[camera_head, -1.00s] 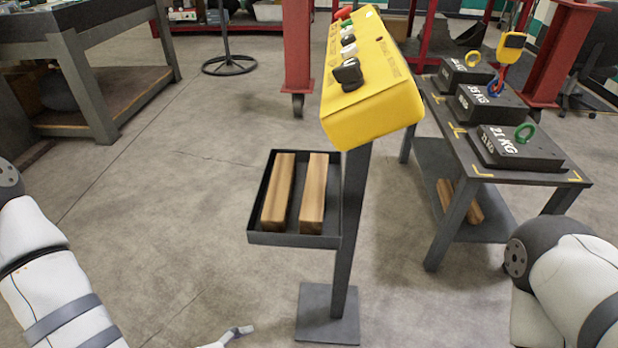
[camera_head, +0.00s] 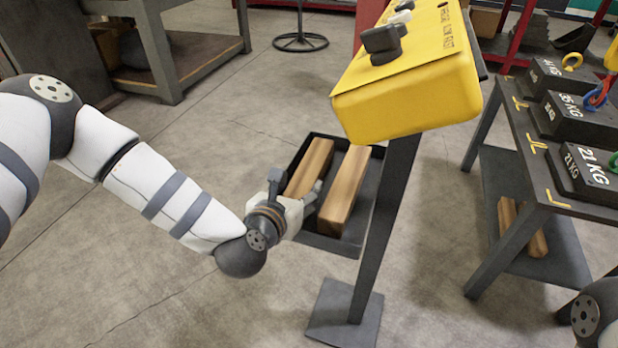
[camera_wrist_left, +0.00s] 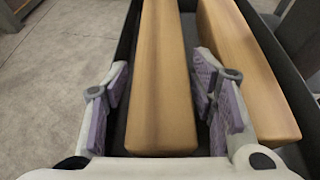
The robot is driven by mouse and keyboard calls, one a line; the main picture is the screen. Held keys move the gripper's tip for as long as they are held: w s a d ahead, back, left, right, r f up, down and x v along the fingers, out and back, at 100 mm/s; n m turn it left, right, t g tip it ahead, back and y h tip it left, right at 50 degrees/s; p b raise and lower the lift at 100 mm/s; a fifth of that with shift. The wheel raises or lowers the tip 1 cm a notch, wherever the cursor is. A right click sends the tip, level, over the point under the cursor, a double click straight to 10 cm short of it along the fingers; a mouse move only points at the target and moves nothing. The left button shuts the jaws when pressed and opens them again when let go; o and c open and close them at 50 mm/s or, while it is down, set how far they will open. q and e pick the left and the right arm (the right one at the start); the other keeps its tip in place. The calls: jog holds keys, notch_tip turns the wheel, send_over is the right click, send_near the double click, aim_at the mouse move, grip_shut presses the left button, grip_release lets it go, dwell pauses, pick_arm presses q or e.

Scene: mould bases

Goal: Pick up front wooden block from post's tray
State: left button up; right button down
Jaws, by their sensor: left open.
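Two wooden blocks lie side by side in the dark tray (camera_head: 325,246) on the post (camera_head: 385,215). The left block (camera_head: 311,166) is partly hidden by my left gripper (camera_head: 298,184); the right block (camera_head: 345,188) is clear of it. In the left wrist view, my left gripper (camera_wrist_left: 160,100) is open. Its two fingers stand on either side of the left block (camera_wrist_left: 161,75), with narrow gaps seen beside it. The right block (camera_wrist_left: 240,70) lies outside the right finger. My right gripper is out of view.
A yellow control box (camera_head: 410,85) with knobs tops the post, above and right of the tray. A table (camera_head: 525,135) with dark weights stands at the right. A workbench (camera_head: 165,45) stands at the back left. Open floor lies between.

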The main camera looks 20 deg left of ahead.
pick_arm(q)
jog(key=shift+x, duration=0.85)
jog(key=c, duration=1.2)
